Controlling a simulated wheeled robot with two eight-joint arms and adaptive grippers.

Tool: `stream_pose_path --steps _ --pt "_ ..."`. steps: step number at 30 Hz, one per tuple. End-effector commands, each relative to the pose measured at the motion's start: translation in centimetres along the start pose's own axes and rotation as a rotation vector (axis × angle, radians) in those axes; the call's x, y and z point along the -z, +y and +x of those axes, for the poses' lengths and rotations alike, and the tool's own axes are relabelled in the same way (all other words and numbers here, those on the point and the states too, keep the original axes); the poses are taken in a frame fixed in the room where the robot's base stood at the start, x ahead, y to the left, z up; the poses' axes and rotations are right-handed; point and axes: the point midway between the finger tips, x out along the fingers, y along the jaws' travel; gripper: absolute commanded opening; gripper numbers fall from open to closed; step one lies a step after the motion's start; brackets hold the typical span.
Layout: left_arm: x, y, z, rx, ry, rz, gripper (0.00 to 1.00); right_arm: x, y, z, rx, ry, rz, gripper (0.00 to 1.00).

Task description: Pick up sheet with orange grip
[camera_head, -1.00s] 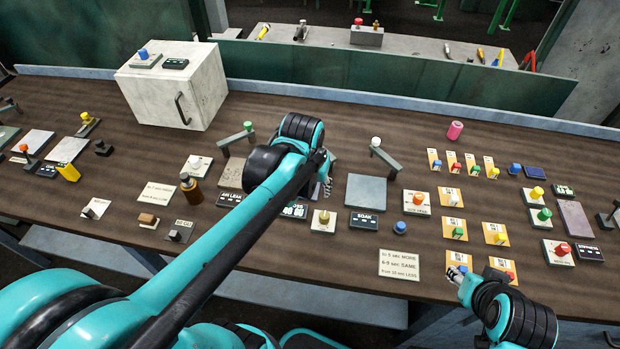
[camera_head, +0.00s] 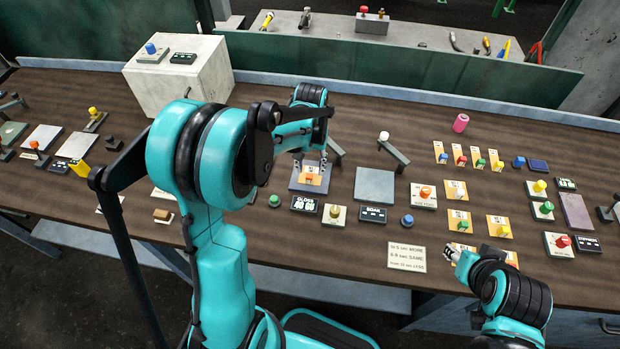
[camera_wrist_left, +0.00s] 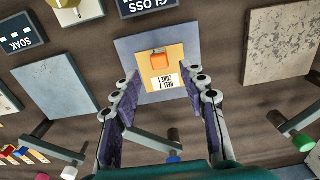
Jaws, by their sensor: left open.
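The sheet with the orange grip (camera_head: 311,179) is a small yellow-orange card with an orange block on it. It lies on a grey plate (camera_head: 294,184) left of the middle. In the left wrist view the sheet (camera_wrist_left: 174,55) shows its orange grip (camera_wrist_left: 160,61) and a white printed label, lying on the grey-blue plate (camera_wrist_left: 125,52). My left gripper (camera_head: 310,160) is open and empty over the sheet. In the wrist view its two fingers straddle the sheet's label end, with the grip beyond the tips. My right gripper (camera_head: 452,256) is at the lower right, its jaw state unclear.
A bare grey plate (camera_head: 375,186) lies right of the sheet's plate. Angled bars with knobs, a white one (camera_head: 384,136) among them, stand behind. Several coloured-grip sheets (camera_head: 456,190) lie to the right. A GLOSS display (camera_head: 304,205) is in front. A white cabinet (camera_head: 185,80) stands back left.

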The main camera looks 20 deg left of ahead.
Motion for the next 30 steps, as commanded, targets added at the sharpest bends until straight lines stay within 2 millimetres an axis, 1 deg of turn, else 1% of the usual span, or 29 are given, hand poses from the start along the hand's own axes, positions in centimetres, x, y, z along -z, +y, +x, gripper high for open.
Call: stream_pose_path --steps 1,3,6,13,14,15,17,18,30 --pt "0.0 -0.1 1.2 0.000 0.000 -0.001 0.43 -0.4 0.0 0.6 0.000 0.000 0.000 0.40" --pt "0.1 -0.2 2.3 0.000 0.000 0.000 0.43 -0.7 0.0 1.0 0.000 0.000 0.000 0.40" --pt "0.0 -0.1 3.5 0.000 0.001 0.000 0.43 -0.9 0.0 1.3 0.000 0.000 0.000 0.40" --pt "0.0 -0.1 3.6 0.000 0.001 0.000 0.43 -0.8 0.0 1.2 0.000 0.000 0.000 0.40" --pt "0.0 -0.1 3.6 0.000 0.001 0.000 0.38 -0.8 0.0 1.2 0.000 0.000 0.000 0.40" --pt "0.0 -0.1 3.6 0.000 0.001 0.000 0.27 -0.8 0.0 1.2 0.000 0.000 0.000 0.40" --pt "0.0 -0.1 3.6 0.000 0.001 0.000 0.11 -0.8 0.0 1.2 0.000 0.000 0.000 0.40" --pt "0.0 -0.1 3.6 0.000 0.001 0.000 0.01 -0.8 0.0 1.2 0.000 0.000 0.000 0.40" --pt "0.0 -0.1 3.4 0.000 0.001 0.000 0.00 -0.8 0.0 1.1 0.000 0.000 0.000 0.40"
